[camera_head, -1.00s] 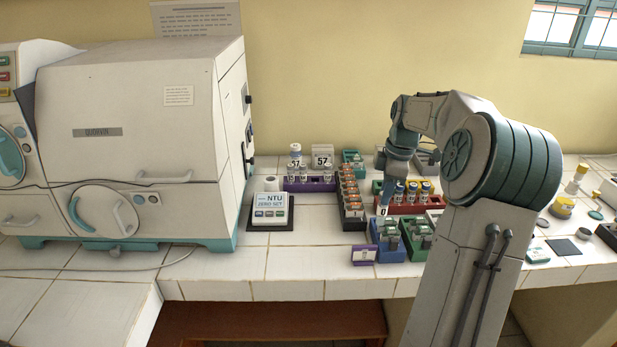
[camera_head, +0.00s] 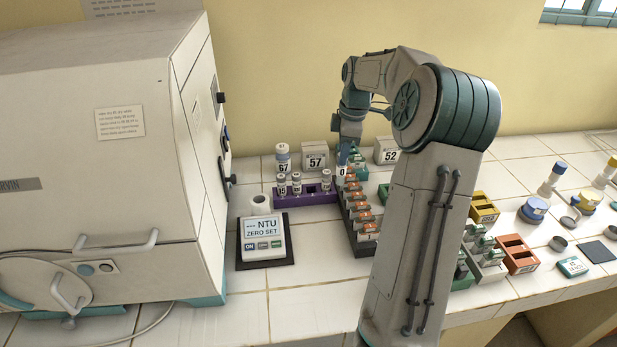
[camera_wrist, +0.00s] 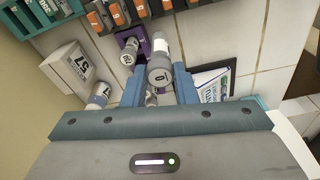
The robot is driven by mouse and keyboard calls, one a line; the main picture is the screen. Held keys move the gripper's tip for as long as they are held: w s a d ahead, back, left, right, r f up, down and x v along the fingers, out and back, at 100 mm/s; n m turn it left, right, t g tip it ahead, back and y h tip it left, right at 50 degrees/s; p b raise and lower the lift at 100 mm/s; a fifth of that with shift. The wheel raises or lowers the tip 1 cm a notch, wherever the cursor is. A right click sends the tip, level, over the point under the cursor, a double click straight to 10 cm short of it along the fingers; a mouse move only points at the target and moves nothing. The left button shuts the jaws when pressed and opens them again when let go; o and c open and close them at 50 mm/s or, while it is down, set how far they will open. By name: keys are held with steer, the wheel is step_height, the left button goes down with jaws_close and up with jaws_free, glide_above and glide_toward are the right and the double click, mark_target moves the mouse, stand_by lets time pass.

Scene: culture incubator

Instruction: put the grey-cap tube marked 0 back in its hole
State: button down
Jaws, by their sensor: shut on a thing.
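The tube marked 0 (camera_head: 342,171) is held in my gripper (camera_head: 347,158), over the right end of the purple rack and the back of the long dark rack. In the wrist view its grey cap (camera_wrist: 160,76) sits between the two blue fingers of my gripper (camera_wrist: 158,88). The purple rack (camera_head: 305,198) holds several grey-capped tubes, with a gap among them right of the middle. Part of the purple rack (camera_wrist: 137,38) also shows in the wrist view, beside a grey-capped tube (camera_wrist: 129,52). The tube looks clear of the rack, but its lower end is hard to make out.
The long dark rack (camera_head: 352,222) of orange blocks runs toward the front. A bottle (camera_head: 282,160) and a box (camera_head: 315,158) marked 57 stand behind the purple rack. The NTU meter (camera_head: 264,238) lies in front. The white incubator (camera_head: 120,170) fills the left.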

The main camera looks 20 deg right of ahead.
steer(key=w+a+f+p, duration=0.3)
steer(key=w+a+f, duration=0.2)
steer(key=w+f, duration=0.3)
steer(key=shift+w+f, duration=0.2)
steer(key=shift+f, duration=0.75)
steer(key=shift+f, duration=0.3)
steer(key=c, duration=1.2)
jaws_free()
steer(key=shift+o, duration=0.2)
